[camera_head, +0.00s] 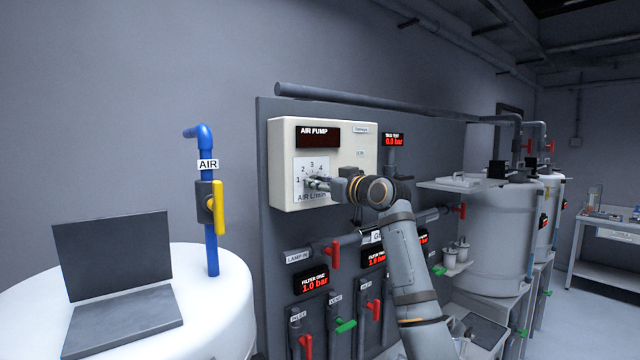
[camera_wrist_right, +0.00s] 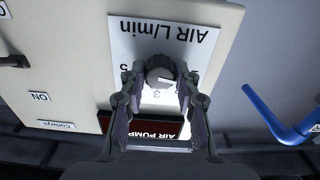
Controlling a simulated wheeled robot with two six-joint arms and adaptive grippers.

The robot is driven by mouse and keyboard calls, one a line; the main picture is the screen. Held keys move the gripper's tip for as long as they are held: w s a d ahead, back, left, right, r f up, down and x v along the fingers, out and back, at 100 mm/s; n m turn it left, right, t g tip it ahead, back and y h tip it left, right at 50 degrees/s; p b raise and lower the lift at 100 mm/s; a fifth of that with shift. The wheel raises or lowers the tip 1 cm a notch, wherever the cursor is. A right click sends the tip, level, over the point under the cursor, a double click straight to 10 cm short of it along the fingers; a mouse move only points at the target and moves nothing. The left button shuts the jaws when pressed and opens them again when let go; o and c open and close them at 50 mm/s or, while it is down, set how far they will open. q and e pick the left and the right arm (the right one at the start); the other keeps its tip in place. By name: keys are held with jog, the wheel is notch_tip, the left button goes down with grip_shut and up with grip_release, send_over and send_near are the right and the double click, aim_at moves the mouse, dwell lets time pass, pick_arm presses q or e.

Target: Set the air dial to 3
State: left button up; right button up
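The air dial (camera_wrist_right: 160,70) is a grey round knob on a white scale plate (camera_head: 303,166) marked "AIR L/min", on the cream air pump box (camera_head: 357,150). My right gripper (camera_head: 319,184) reaches the plate from the right. In the right wrist view, upside down, its two fingers (camera_wrist_right: 160,76) stand apart on either side of the knob, with what looks like a small gap. A pale mark shows on the knob; I cannot tell which number it points to. My left gripper is out of view.
The dark panel (camera_head: 284,235) carries red and green valve handles and pressure displays below the box. A blue air pipe (camera_head: 211,250) with a yellow handle (camera_head: 219,206) and a laptop (camera_head: 115,260) on a white drum stand at the left. Large tanks (camera_head: 497,238) stand at the right.

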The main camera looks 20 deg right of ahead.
grip_shut()
jog(key=shift+m+p, duration=0.85)
jog(key=shift+m, duration=6.95)
jog(key=o, duration=0.8)
grip_release()
jog(key=shift+w, duration=0.1)
